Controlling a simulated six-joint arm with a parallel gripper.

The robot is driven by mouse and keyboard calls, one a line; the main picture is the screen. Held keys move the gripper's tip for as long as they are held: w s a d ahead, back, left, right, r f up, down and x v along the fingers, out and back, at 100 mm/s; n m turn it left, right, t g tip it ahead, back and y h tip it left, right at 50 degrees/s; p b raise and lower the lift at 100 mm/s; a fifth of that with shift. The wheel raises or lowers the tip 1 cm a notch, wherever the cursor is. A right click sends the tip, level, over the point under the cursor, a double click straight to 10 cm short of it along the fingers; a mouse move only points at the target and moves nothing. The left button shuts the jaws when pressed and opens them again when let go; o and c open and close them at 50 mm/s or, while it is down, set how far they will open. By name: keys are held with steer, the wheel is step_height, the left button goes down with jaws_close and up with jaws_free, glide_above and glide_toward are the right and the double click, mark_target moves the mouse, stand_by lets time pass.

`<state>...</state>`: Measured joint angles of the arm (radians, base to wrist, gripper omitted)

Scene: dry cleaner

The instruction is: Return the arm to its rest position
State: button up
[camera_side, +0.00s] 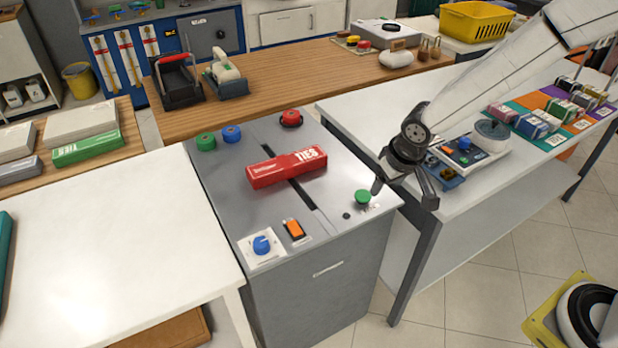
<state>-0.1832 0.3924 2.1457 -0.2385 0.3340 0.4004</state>
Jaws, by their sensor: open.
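My gripper (405,190) is at the end of my white arm, which reaches in from the upper right. It is open and empty, with its dark fingers spread over the right edge of the grey cabinet. One finger is close to a green button (362,197); I cannot tell whether it touches. The grey cabinet (330,222) has a slot across its top. A red box (287,167) lies across that slot, to the left of my gripper.
The cabinet also carries a red button (291,118), a blue knob (262,244) and an orange switch (294,229). A white table (100,240) at left is mostly clear. The right table (480,190) holds a control panel, a round device and several small packs.

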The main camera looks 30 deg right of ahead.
steer(key=s+d+r, duration=0.1)
steer(key=s+d, duration=0.2)
steer(key=s, duration=0.3)
steer(key=s+d+r, duration=0.1)
steer(key=s+d, duration=0.2)
steer(key=s, duration=0.4)
steer(key=shift+r+g, duration=0.3)
steer(key=shift+r, duration=0.05)
steer(key=shift+d, duration=0.1)
